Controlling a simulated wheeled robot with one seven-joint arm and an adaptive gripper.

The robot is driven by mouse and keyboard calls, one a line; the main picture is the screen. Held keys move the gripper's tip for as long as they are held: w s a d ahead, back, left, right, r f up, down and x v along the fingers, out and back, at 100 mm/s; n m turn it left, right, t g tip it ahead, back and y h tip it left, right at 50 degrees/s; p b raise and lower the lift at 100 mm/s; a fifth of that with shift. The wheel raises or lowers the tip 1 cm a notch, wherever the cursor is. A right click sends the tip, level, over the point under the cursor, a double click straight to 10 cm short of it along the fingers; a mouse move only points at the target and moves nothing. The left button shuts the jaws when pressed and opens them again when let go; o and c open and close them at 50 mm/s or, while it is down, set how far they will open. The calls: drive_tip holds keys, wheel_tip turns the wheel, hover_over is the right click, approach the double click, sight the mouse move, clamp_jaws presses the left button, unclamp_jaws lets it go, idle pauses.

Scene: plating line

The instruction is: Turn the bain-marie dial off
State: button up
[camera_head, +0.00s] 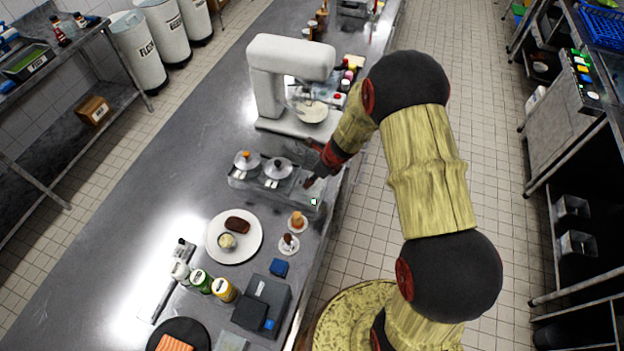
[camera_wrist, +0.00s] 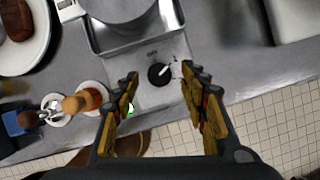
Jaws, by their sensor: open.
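The bain-marie (camera_head: 240,183) is a steel unit on the counter holding two lidded pots. Its front panel also shows in the wrist view (camera_wrist: 178,47). The black round dial (camera_wrist: 157,77) sits on this panel, with a white pointer turned up and to the right. Small lettering stands above it, probably OFF, and the pointer is not in line with it. My gripper (camera_wrist: 161,72) is open, its two fingers on either side of the dial with gaps; contact does not show. In the head view my gripper (camera_head: 312,180) is over the panel and hides the dial.
A small lit lamp (camera_wrist: 131,108) is near the panel's lower edge. A white stand mixer (camera_head: 290,60) stands behind the bain-marie. A plate with food (camera_head: 215,247) and two small saucers lie in front. The counter edge and tiled floor are to the right.

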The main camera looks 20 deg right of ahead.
drive_tip(key=shift+w+a+f, duration=0.15)
drive_tip(key=shift+f, duration=0.4)
drive_tip(key=c, duration=0.4)
drive_tip(key=c, duration=0.7)
clamp_jaws()
